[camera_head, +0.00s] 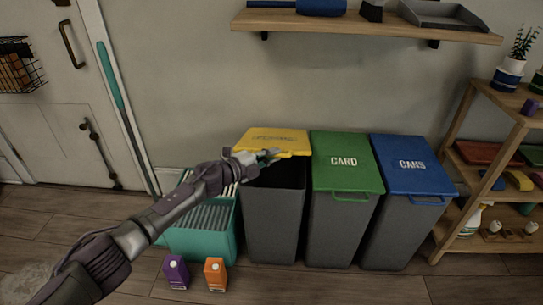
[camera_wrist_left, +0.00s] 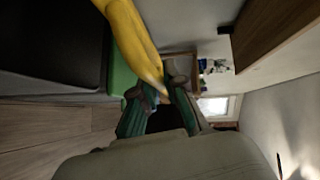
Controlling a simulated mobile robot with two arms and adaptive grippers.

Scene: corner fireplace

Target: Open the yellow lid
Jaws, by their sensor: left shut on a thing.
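The yellow lid (camera_head: 276,141) tops the leftmost grey bin (camera_head: 273,215) in the head view. It is tilted up, with its front edge raised off the bin and the dark opening showing below. My left gripper (camera_head: 268,156) is at the lid's front edge, shut on it. In the left wrist view the yellow lid (camera_wrist_left: 132,38) runs down to the green fingers of my left gripper (camera_wrist_left: 164,95), which close on its edge. The exact grip spot is small in the head view. My right gripper is in neither view.
Bins with a green CARD lid (camera_head: 346,161) and a blue CANS lid (camera_head: 411,165) stand to the right, both shut. A teal crate (camera_head: 203,243) is at the left. Purple (camera_head: 176,272) and orange (camera_head: 215,274) cartons stand on the floor. A wooden shelf (camera_head: 365,26) hangs above.

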